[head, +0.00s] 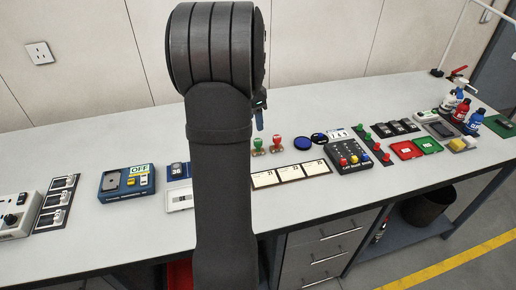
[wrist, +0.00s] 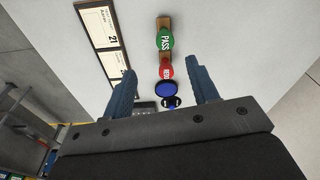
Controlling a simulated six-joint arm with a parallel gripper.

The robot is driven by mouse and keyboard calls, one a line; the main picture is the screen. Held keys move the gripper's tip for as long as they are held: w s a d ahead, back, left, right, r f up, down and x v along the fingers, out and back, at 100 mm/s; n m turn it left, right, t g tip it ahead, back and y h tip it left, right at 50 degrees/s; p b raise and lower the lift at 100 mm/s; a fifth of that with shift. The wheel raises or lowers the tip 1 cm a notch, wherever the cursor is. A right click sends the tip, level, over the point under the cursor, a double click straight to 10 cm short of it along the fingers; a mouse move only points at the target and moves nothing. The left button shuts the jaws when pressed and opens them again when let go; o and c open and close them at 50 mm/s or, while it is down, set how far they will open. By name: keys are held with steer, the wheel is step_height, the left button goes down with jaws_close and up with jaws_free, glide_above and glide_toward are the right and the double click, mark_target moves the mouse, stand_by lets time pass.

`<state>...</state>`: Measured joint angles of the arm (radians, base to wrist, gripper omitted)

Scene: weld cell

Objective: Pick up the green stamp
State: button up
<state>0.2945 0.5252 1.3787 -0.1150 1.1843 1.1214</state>
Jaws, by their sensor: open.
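The green stamp (head: 258,144) stands on the bench just right of my arm in the head view. In the wrist view the green stamp (wrist: 164,39) shows a round green top marked PASS. A red stamp (head: 277,143) stands right beside it; in the wrist view the red stamp (wrist: 166,67) lies between the green one and my gripper. My gripper (wrist: 164,80) is open and empty, with its two blue fingers apart. The green stamp is beyond the fingertips and not between them. In the head view my arm hides most of the gripper.
A black button box (head: 350,157) stands further right. The bench behind the stamps is clear.

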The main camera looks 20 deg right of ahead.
steer(key=f, duration=0.6)
steer(key=shift+w+d+f, duration=0.1)
steer(key=shift+d+f, duration=0.25)
steer(key=shift+d, duration=0.05)
steer(key=shift+w+d+f, duration=0.1)
steer(key=shift+w+f, duration=0.05)
steer(key=shift+f, duration=0.75)
steer(key=shift+w+d+f, duration=0.15)
steer(key=shift+f, duration=0.7)
steer(key=shift+w+d+f, duration=0.1)
steer(key=shift+w+f, duration=0.05)
steer(key=shift+f, duration=0.75)
steer(key=shift+c, duration=0.4)
steer(key=c, duration=1)
